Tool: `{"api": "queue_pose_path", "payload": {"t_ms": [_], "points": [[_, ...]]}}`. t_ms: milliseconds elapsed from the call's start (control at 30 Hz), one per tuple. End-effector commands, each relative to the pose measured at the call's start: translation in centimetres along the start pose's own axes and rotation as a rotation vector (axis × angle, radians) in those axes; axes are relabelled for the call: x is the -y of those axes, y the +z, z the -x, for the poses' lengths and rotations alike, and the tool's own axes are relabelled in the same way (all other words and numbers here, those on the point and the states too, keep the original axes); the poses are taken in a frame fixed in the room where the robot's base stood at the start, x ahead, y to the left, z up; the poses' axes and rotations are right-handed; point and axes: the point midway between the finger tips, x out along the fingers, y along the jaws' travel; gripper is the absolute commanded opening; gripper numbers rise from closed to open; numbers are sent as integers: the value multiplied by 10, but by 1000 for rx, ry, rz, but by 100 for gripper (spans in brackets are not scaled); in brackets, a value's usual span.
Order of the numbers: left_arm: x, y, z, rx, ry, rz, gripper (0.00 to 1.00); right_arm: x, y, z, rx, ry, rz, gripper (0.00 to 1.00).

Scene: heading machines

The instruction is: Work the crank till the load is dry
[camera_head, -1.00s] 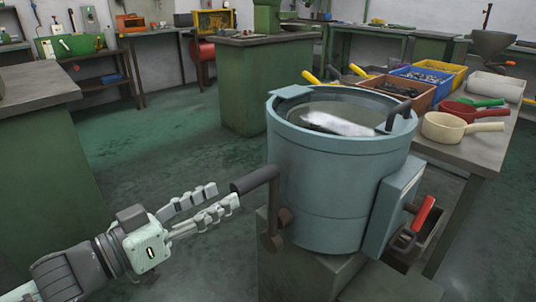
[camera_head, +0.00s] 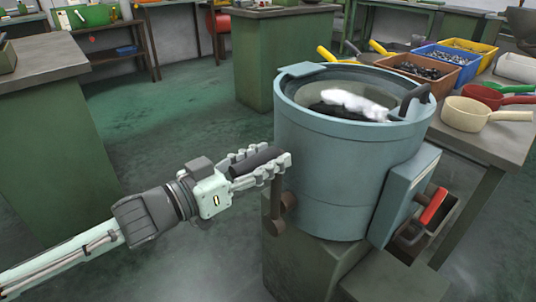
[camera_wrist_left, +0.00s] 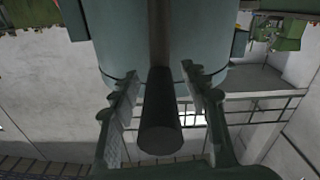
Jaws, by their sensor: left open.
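The crank's dark cylindrical handle (camera_head: 255,160) sticks out to the left of the blue-grey drum machine (camera_head: 335,185), on a brown arm (camera_head: 277,200). My left gripper (camera_head: 262,164) is open, with its fingers on either side of the handle. In the left wrist view the handle (camera_wrist_left: 160,125) lies between the two spread fingers (camera_wrist_left: 160,95), with gaps visible on both sides. A red-handled lever (camera_head: 433,205) is on the machine's right side. My right gripper is not in view.
A bench (camera_head: 490,140) at the right holds a brown bin (camera_head: 425,80), a blue bin (camera_head: 447,62), a cream ladle (camera_head: 480,115) and a red ladle (camera_head: 480,93). A green cabinet (camera_head: 50,140) stands at the left. The floor between is clear.

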Motion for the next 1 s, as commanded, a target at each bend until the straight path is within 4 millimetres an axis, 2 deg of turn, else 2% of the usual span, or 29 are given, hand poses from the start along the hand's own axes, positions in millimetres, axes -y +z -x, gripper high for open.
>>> {"api": "queue_pose_path", "payload": {"t_ms": [333,700,1000], "points": [[0,0,-5,0,1,0,45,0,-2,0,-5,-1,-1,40],[0,0,-5,0,1,0,0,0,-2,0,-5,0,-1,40],[-1,0,-5,0,1,-2,0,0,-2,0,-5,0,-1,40]]}}
